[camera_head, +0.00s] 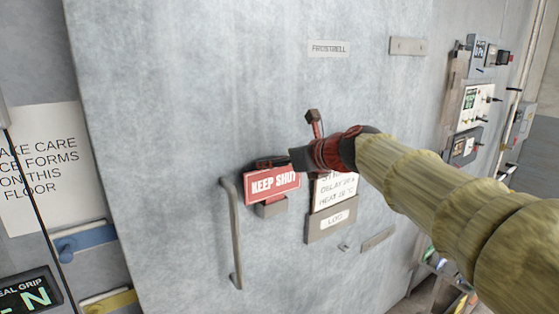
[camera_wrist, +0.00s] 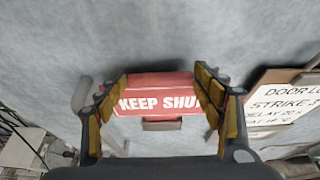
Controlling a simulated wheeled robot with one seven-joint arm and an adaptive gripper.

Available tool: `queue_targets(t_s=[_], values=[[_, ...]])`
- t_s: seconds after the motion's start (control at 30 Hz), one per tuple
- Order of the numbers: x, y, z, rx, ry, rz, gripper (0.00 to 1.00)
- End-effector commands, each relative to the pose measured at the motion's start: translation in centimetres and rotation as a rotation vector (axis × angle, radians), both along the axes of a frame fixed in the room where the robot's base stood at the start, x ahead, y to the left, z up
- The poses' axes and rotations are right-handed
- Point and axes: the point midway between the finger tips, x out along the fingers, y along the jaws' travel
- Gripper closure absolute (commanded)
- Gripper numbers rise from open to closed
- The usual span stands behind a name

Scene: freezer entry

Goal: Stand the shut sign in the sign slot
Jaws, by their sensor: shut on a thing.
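The red shut sign (camera_head: 273,187), lettered "KEEP SHUT", is upright and slightly tilted against the grey door. My gripper (camera_head: 283,161) is shut on it from above. In the wrist view the sign (camera_wrist: 155,101) lies between the two yellow-padded fingers, which cover its ends. The sign slot, a small grey bracket (camera_head: 272,208), is on the door directly below the sign's lower edge. It also shows in the wrist view (camera_wrist: 162,126). I cannot tell whether the sign's lower edge is inside the slot or just above it.
A vertical door handle (camera_head: 233,235) stands just left of the slot. A white door log board (camera_head: 333,192) in a grey holder hangs to the right, partly behind my arm. Instrument boxes (camera_head: 474,105) are on the right wall. The door above is mostly clear.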

Motion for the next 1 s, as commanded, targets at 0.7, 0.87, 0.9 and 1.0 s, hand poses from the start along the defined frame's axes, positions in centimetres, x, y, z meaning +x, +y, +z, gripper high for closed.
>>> queue_targets(t_s=[0.7,0.87,0.9,1.0], values=[[-0.01,-0.01,-0.84,0.001,-0.001,0.000,0.53],[-0.01,-0.01,-0.84,0.001,-0.001,0.000,0.31],[-0.01,-0.01,-0.84,0.001,-0.001,0.000,0.29],[0.00,0.00,-0.84,0.001,-0.001,0.000,0.23]])
